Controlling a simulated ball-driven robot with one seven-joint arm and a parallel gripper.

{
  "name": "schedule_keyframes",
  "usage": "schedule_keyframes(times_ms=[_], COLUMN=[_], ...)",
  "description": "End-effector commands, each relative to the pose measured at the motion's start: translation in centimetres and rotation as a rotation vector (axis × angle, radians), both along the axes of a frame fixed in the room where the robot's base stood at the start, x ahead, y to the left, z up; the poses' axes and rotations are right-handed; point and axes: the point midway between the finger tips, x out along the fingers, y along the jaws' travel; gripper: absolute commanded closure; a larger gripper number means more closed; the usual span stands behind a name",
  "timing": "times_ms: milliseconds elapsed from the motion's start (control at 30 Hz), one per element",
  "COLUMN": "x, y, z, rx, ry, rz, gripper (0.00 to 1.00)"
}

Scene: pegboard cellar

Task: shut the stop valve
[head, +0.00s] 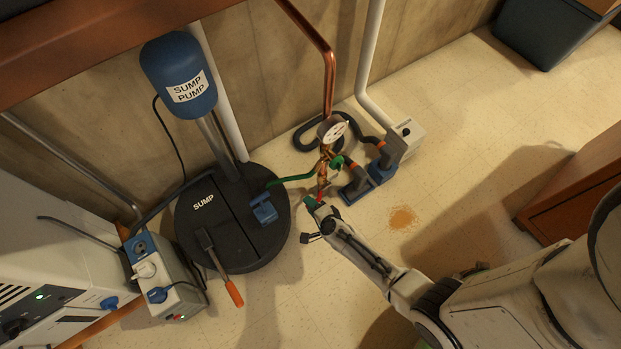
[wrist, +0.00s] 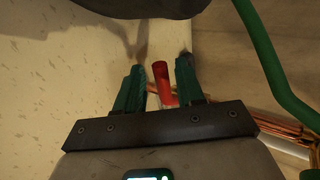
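The stop valve's red lever handle (wrist: 161,82) shows in the wrist view between the two teal fingers of my gripper (wrist: 160,68). Narrow gaps show on both sides of it, so the fingers are open around it and not visibly pressing on it. In the head view my gripper (head: 313,204) is low in front of the brass pipework (head: 326,163), below a round white gauge (head: 333,130). The red handle is small there and partly hidden by the fingers. I cannot tell the valve's exact angle.
A green hose (head: 290,179) runs from the pipework to the black sump lid (head: 192,227). A blue-grey device (head: 373,180) stands close right of my gripper. A brown stain (head: 402,217) marks the open floor at right.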

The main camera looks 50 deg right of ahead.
Motion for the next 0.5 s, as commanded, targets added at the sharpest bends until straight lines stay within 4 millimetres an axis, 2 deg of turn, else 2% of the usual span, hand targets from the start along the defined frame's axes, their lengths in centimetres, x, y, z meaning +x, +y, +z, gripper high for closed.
schedule_keyframes(times_ms=[33, 300, 500], x=[-0.9, -5.0, -7.0], y=[0.3, 1.5, 2.0], z=[0.8, 3.7, 4.9], rx=[0.001, -0.001, 0.0], ry=[0.003, 0.003, 0.002], rz=[0.0, 0.0, -0.001], gripper=[0.62, 0.62, 0.62])
